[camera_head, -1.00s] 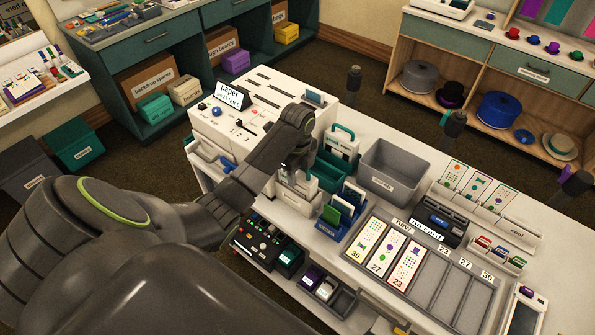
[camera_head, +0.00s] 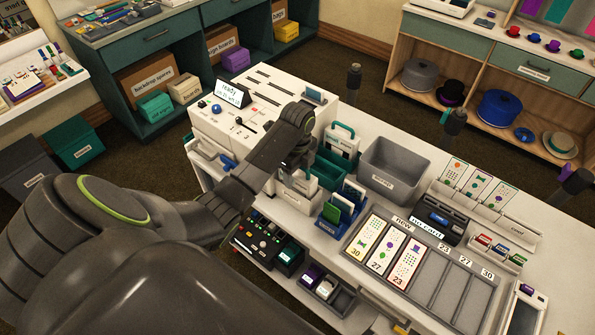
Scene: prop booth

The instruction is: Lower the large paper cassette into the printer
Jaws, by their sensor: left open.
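The white printer (camera_head: 262,92) stands at the far left end of the counter, with slots, knobs and a small tilted black display (camera_head: 232,94) whose text is too small to read surely. My left gripper (camera_head: 289,172) points down beside the printer's right front part and is open; my wrist hides much of it. A white block-like part (camera_head: 299,186) shows just below and right of the fingers; I cannot tell whether it is the large paper cassette. A white case with a green handle (camera_head: 343,142) stands apart, right of my wrist. My right gripper is not in view.
A green tray (camera_head: 328,171), a blue rack with cards (camera_head: 342,208) and a grey bin (camera_head: 391,170) stand close right of the gripper. Card trays (camera_head: 427,268) fill the counter farther right. A black control panel (camera_head: 262,240) sits in front, below.

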